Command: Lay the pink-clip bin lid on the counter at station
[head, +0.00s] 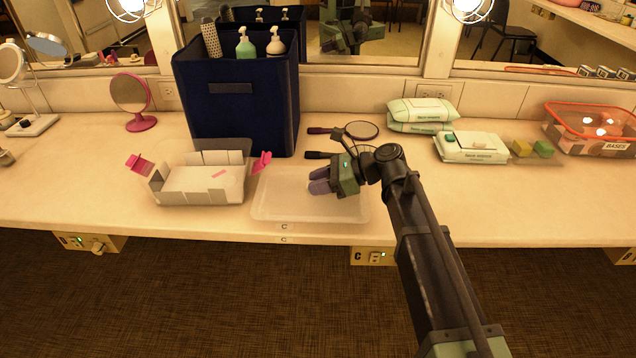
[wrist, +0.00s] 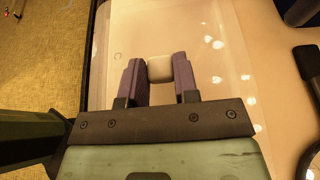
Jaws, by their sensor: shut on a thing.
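The bin lid (head: 280,200) is a flat, clear, frosted sheet, level at the counter's front edge; I cannot tell whether it touches the counter. It also fills much of the wrist view (wrist: 205,25). My gripper (head: 319,181) is over the lid's right part, its purple fingers shut on the lid's pale knob (wrist: 160,68). The open bin (head: 200,197) stands just left of the lid, its pink clips (head: 140,164) spread out at both sides. The counter (head: 80,185) is cream coloured, with station label C on its front edge.
A navy caddy (head: 240,120) with bottles stands behind the bin and lid. Dark-handled brushes (head: 322,155) and a hand mirror (head: 361,131) lie behind my gripper. Wipe packs (head: 470,148) and a red-rimmed basket (head: 590,135) stand right. The counter's right front is clear.

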